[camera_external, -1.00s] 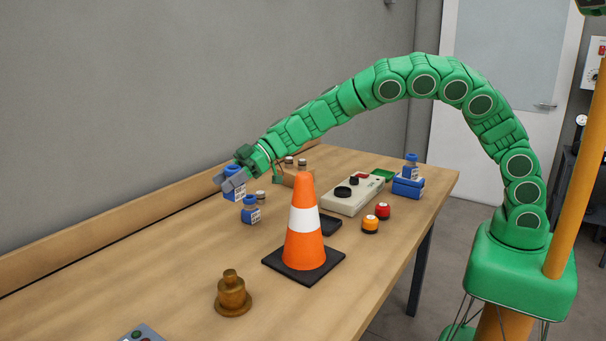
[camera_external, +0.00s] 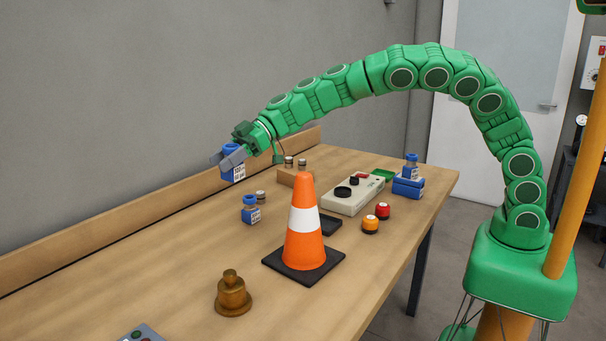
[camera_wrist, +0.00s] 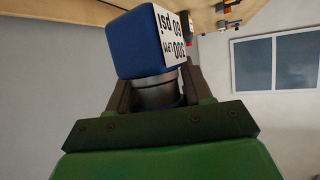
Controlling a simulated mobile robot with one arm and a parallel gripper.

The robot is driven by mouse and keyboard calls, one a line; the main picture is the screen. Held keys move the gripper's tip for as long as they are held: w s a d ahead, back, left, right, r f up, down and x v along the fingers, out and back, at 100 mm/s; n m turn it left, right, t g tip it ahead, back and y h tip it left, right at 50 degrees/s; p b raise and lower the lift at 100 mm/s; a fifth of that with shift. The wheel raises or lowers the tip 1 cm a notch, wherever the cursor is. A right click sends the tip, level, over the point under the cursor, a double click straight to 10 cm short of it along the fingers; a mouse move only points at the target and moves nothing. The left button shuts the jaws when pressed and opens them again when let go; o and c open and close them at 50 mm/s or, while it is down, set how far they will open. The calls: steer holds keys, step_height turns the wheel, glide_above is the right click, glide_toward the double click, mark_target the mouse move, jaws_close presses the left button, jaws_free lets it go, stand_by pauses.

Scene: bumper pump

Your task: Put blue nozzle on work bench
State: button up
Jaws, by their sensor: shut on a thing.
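The blue nozzle (camera_external: 233,174) is a blue block with a white printed label. My gripper (camera_external: 230,157) is shut on it and holds it in the air above the back left part of the work bench (camera_external: 130,262). In the wrist view the nozzle (camera_wrist: 140,45) sits between the two fingers, which close around its silvery metal neck. A similar blue, labelled piece (camera_external: 250,212) stands on the bench below and to the right of my gripper. Another one (camera_external: 411,166) stands on a blue box at the far right.
An orange traffic cone (camera_external: 304,235) stands mid-bench, with a brass weight-like piece (camera_external: 232,295) in front. A beige control box (camera_external: 352,195), a red button (camera_external: 382,210) and an orange button (camera_external: 370,224) lie right of it. The front left bench surface is mostly clear.

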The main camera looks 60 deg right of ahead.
steer(key=s+a+n+g, duration=0.1)
steer(key=s+a, duration=0.5)
steer(key=s, duration=0.4)
steer(key=s+a+n+g, duration=0.1)
steer(key=s+a+g, duration=0.1)
steer(key=s+a, duration=0.5)
steer(key=s+a+n+g, duration=0.1)
steer(key=s+a, duration=0.3)
steer(key=s, duration=0.8)
step_height(320, 180, down, 9)
steer(key=shift+y, duration=0.3)
steer(key=shift+w+a+f, duration=1.1)
steer(key=shift+a+f, duration=0.7)
steer(key=shift+a, duration=0.2)
steer(key=shift+w+a+f, duration=1.15)
steer(key=shift+a+f, duration=0.65)
steer(key=shift+a, duration=0.15)
steer(key=shift+w+a+f, duration=1.1)
steer(key=shift+a+f, duration=0.7)
steer(key=shift+a, duration=0.2)
steer(key=shift+f, duration=1.5)
steer(key=shift+f, duration=0.1)
steer(key=o, duration=1.2)
